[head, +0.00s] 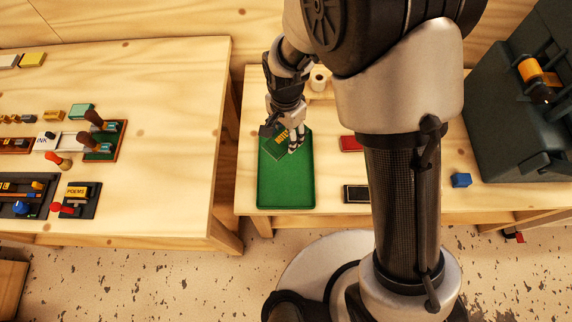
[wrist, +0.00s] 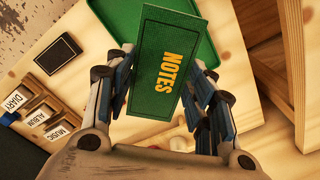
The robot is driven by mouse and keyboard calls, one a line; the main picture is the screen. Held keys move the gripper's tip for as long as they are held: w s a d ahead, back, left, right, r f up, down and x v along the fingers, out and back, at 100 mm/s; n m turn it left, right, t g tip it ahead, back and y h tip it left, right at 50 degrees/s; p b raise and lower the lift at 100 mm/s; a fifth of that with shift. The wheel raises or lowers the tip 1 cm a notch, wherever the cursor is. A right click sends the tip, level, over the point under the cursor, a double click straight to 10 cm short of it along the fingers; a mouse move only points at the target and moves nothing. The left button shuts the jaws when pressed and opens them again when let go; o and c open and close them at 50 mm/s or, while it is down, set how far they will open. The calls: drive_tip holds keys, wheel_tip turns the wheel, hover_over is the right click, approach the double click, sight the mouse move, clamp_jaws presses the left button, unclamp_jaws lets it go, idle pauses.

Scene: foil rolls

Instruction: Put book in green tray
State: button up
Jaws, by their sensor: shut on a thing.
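A green book (wrist: 160,65) with "NOTES" in yellow letters is between the fingers of my gripper (wrist: 160,95) in the wrist view, and the gripper is shut on it. In the head view the book (head: 274,148) is over the far part of the green tray (head: 286,188), with my gripper (head: 290,140) above it at the tray's far end. The tray also shows behind the book in the wrist view (wrist: 203,45). I cannot tell whether the book touches the tray floor. The rest of the tray floor looks empty.
A red block (head: 351,144) and a black box (head: 356,194) lie right of the tray. A white roll (head: 318,79) stands behind it. A gap separates this table from the left table (head: 170,150), which holds stamps and ink items. A dark machine (head: 510,120) stands at right.

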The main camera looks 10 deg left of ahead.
sight(286, 168)
wheel_tip(286, 168, down, 19)
drive_tip(key=b, duration=0.5)
drive_tip(key=shift+f, duration=0.2)
drive_tip(key=shift+f, duration=0.15)
drive_tip(key=o, duration=0.7)
drive_tip(key=shift+f, duration=0.1)
drive_tip(key=o, duration=0.5)
wheel_tip(286, 168, up, 12)
drive_tip(key=p, duration=0.3)
drive_tip(key=shift+r, duration=0.25)
